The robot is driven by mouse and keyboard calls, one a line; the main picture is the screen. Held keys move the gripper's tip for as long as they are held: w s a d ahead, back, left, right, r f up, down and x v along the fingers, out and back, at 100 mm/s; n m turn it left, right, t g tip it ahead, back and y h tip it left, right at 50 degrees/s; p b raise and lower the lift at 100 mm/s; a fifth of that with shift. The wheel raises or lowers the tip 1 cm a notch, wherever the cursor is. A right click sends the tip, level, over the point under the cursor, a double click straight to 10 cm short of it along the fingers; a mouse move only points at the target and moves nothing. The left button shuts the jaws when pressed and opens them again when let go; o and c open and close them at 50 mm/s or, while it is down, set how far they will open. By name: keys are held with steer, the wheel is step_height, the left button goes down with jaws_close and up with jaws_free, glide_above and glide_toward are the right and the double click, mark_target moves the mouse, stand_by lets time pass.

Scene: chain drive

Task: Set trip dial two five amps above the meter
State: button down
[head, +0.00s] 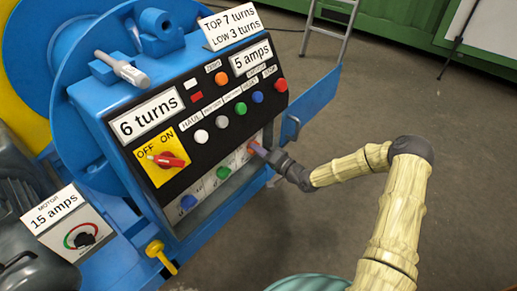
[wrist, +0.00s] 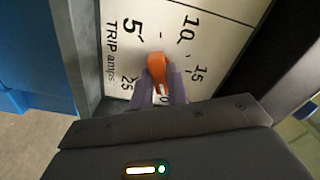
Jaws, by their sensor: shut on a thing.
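The trip dial has an orange knob (wrist: 156,68) on a white plate marked "TRIP amps", with 5, 10, 15, 20 and 25 around it. My gripper (wrist: 165,84) is shut on this knob, its purple fingers on either side. One end of the knob points between 5 and 10, and the other lies near the 20 between the fingers. I cannot tell which end is the pointer. In the head view my gripper (head: 260,150) reaches the right end of the panel's lower strip. The motor meter (head: 82,237) at lower left carries a "15 amps" label.
The blue machine's black panel (head: 215,115) has a red OFF/ON switch (head: 166,160) and several coloured buttons. Green (head: 223,172) and blue (head: 188,202) knobs share the lower strip. Open floor lies right.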

steer(key=n, duration=0.3)
steer(key=shift+n+p, duration=0.35)
steer(key=shift+n, duration=0.05)
steer(key=n, duration=0.3)
steer(key=shift+n, duration=0.3)
steer(key=n, duration=0.3)
steer(key=shift+s+f+n+p, duration=0.1)
steer(key=shift+n+p, duration=0.2)
steer(key=shift+n, duration=0.1)
steer(key=n, duration=0.3)
steer(key=shift+n, duration=0.3)
steer(key=n+b, duration=0.1)
steer(key=n, duration=0.5)
steer(key=shift+f+b, duration=0.1)
steer(key=shift+b, duration=0.25)
steer(key=n+b, duration=0.2)
steer(key=n, duration=0.3)
steer(key=c, duration=1.4)
jaws_free()
